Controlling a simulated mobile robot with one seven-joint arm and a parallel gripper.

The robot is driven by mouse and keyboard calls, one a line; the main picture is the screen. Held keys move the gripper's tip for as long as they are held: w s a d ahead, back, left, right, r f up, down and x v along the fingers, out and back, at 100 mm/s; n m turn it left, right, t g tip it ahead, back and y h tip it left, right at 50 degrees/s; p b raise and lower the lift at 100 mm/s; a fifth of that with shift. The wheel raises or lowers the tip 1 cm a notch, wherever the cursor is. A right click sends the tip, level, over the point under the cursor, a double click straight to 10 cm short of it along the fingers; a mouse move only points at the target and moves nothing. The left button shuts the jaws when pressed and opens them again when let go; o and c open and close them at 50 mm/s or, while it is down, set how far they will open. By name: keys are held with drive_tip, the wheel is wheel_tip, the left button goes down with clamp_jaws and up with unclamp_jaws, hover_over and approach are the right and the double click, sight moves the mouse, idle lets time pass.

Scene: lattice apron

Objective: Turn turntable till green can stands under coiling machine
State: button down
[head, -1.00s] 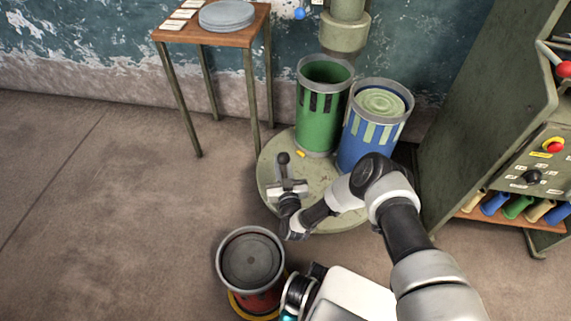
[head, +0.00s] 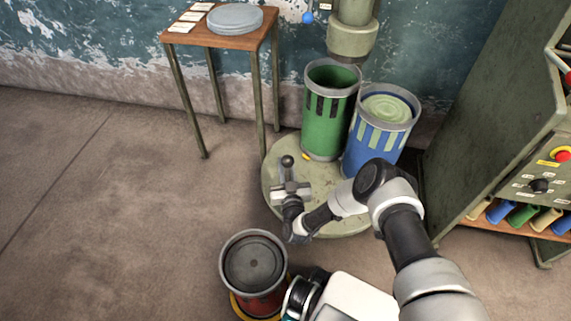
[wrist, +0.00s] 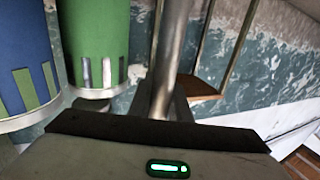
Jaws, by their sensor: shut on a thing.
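The round green-grey turntable (head: 320,178) stands on the floor by the wall. The green can (head: 322,135), its mouth open and dark inside, stands upright at its back. The blue can (head: 366,150), filled with pale green coil, stands to its right. The coiling machine (head: 352,38) hangs above and slightly behind the green can; exact alignment cannot be told. My gripper (head: 290,188) is shut on the turntable's upright handle (head: 288,161), which has a dark knob. In the wrist view the metal handle post (wrist: 172,55) rises at the jaws, with the green can (wrist: 95,40) and blue can (wrist: 24,55) to its left.
A red can (head: 255,275) with a dark top stands at the front. A green cabinet (head: 485,150) with controls stands at the right. The left floor is clear.

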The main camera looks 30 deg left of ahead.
drive_tip(key=shift+w+d+r+t+h, duration=0.2)
drive_tip(key=shift+w+d, duration=0.1)
drive_tip(key=shift+w, duration=0.15)
drive_tip(key=shift+w+d+r+t+h, duration=0.1)
drive_tip(key=shift+w+d+t, duration=0.15)
drive_tip(key=shift+w, duration=0.2)
drive_tip(key=c, duration=1.6)
unclamp_jaws()
drive_tip(key=shift+w+d+f, duration=0.1)
drive_tip(key=shift+f, duration=0.05)
drive_tip(key=shift+c, duration=0.2)
drive_tip(key=shift+s+a+f+g, duration=0.15)
drive_tip(key=shift+s+a+g, duration=0.15)
drive_tip(key=shift+s, duration=0.15)
drive_tip(key=shift+s+d, duration=0.1)
